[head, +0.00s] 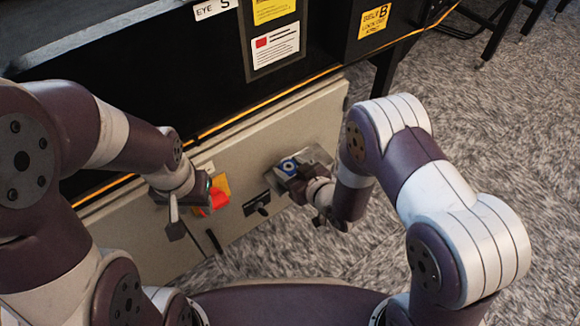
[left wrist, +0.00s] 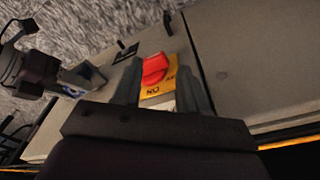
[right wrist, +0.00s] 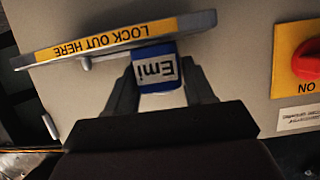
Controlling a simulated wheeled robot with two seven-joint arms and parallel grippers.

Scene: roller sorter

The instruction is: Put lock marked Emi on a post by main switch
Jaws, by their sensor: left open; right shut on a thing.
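The lock marked Emi (right wrist: 158,72) is blue with a white label. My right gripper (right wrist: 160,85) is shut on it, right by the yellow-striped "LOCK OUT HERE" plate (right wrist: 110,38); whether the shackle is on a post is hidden. A short grey peg (right wrist: 86,63) shows under the plate. In the head view the blue lock (head: 289,165) and my right gripper (head: 298,178) are at the cabinet's right part. The main switch is a red knob (left wrist: 155,68) on a yellow plate. My left gripper (left wrist: 158,85) is open, its fingers either side of the knob in view; contact is unclear.
The beige cabinet (head: 325,105) runs below a black machine frame with an orange line. Open grey carpet (head: 480,110) lies to the right.

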